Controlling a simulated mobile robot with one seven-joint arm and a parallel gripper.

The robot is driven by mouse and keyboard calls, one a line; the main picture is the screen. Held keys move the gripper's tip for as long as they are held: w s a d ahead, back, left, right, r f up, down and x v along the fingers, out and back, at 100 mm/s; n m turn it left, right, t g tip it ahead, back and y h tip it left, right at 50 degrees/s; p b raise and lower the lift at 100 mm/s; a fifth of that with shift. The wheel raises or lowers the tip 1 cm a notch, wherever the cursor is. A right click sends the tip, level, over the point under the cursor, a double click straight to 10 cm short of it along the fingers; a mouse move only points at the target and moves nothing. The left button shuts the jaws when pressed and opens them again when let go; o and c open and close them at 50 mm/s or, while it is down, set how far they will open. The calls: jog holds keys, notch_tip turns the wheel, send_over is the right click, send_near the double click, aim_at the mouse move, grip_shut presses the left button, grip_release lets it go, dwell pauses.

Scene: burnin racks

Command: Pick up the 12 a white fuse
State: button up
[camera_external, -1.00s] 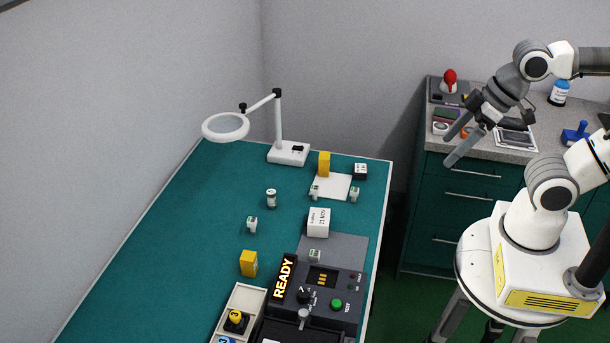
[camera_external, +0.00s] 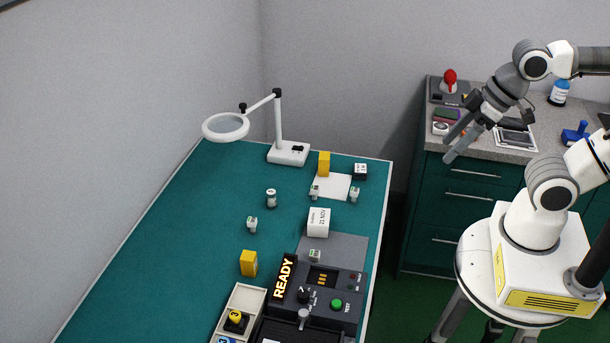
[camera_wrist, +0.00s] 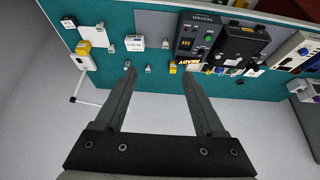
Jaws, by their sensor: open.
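Several small fuse-like pieces with pale bodies and greenish tops are on the green table. One (camera_external: 251,224) stands left of centre, one (camera_external: 314,192) and another (camera_external: 354,195) are near a white sheet, and one (camera_external: 315,256) is on a grey mat. A pale cylinder (camera_external: 271,198) stands among them. Their markings are too small to read, so I cannot tell which is the 12 A white fuse. My gripper (camera_external: 449,149) is open and empty, up in the air right of the table. The wrist view shows its spread fingers (camera_wrist: 160,70), with small pieces (camera_wrist: 148,69) beyond them.
A magnifier lamp (camera_external: 289,153) stands at the back of the table. A white block (camera_external: 318,222), yellow blocks (camera_external: 248,263) and a tester (camera_external: 336,283) with a READY sign (camera_external: 283,279) are also there. A cluttered cabinet (camera_external: 470,190) stands behind my arm. The table's left part is clear.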

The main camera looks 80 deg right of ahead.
jog(key=w+d+h+b, duration=0.1)
jog(key=w+b, duration=0.1)
jog(key=w, duration=0.9)
jog(key=m+g+b, duration=0.1)
jog(key=m+b, duration=0.1)
jog(key=b, duration=0.2)
send_over(255, 221)
jog(key=s+a, duration=0.2)
jog(key=s, duration=0.4)
notch_tip(255, 221, down, 22)
jog(key=p+x, duration=0.1)
jog(key=x, duration=1.1)
jog(key=shift+f, duration=0.25)
jog(key=shift+d+p+x, duration=0.2)
jog(key=shift+p+x, duration=0.1)
jog(key=shift+x, duration=1.05)
jog(key=shift+d+p+x, duration=0.2)
jog(key=shift+p+x, duration=0.1)
jog(key=shift+x, duration=1)
jog(key=shift+s, duration=0.15)
grip_shut()
